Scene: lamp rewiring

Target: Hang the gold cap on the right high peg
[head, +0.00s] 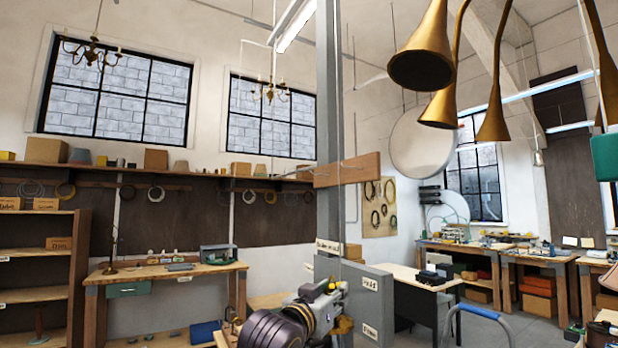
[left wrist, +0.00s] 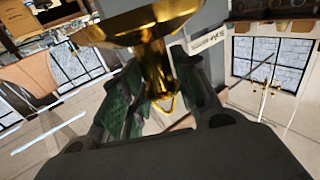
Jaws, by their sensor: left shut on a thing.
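The gold cap (left wrist: 150,40) is in the left wrist view, a shiny flared piece with a small loop at its narrow end. My left gripper (left wrist: 160,95) is shut on it, with green finger pads on either side of the narrow part. In the head view my left gripper (head: 334,300) is low in the middle, in front of the grey post, and a bit of gold (head: 343,325) shows beside it. A wooden peg board (head: 347,169) crosses the post well above the gripper, with thin pegs sticking out. No cap is seen on it. My right gripper is out of view.
The grey post (head: 328,100) stands upright in the middle. Large brass horn shapes (head: 422,65) hang at the upper right. A workbench (head: 165,272) is at the left and a black-legged desk (head: 412,277) behind at the right. The air around the peg board looks clear.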

